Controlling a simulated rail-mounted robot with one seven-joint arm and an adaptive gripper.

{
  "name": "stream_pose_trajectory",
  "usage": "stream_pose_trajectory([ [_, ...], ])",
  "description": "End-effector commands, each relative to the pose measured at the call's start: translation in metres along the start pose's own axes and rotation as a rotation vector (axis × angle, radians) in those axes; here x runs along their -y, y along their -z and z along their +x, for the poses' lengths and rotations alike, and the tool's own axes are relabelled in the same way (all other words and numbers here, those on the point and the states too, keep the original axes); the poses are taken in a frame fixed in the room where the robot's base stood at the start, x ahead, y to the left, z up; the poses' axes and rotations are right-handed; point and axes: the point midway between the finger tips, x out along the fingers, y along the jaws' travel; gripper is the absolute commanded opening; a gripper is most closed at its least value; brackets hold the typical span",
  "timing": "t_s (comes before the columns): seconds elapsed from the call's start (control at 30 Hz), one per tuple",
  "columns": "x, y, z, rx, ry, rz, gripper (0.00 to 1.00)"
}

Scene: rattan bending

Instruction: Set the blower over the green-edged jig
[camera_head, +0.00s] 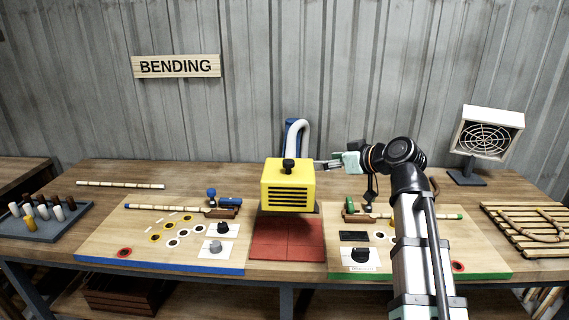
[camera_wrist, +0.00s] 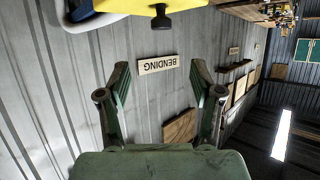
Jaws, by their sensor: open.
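A yellow vented box (camera_head: 288,190) with a black knob (camera_head: 288,165) on top appears to be the blower. It is above the back of the red mat, between the two jig boards, with a white hose (camera_head: 301,135) behind it. The green-edged jig (camera_head: 480,275) is the wooden board to its right, partly hidden by my arm. My gripper (camera_head: 322,163) is open and empty, just right of the knob and apart from it. In the wrist view my gripper's open fingers (camera_wrist: 160,80) frame the wall, with the knob (camera_wrist: 161,20) beyond them at the top.
The blue-edged jig (camera_head: 200,266) is on the left, the red mat (camera_head: 287,240) in the middle. A white fan (camera_head: 487,133) stands at the back right. A rattan frame (camera_head: 530,228) lies at the right, and a grey peg tray (camera_head: 45,228) at the left.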

Motion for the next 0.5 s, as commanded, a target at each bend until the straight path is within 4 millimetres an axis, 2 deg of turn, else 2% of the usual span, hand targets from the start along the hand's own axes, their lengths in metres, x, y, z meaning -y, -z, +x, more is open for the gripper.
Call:
stream_pose_trajectory([
  [0.13, 0.002, 0.008, 0.003, -0.012, 0.005, -0.006, 0.65],
  [0.23, 0.002, 0.008, 0.013, -0.011, 0.005, -0.005, 0.65],
  [0.5, 0.002, 0.01, 0.061, -0.009, 0.007, -0.005, 0.65],
])
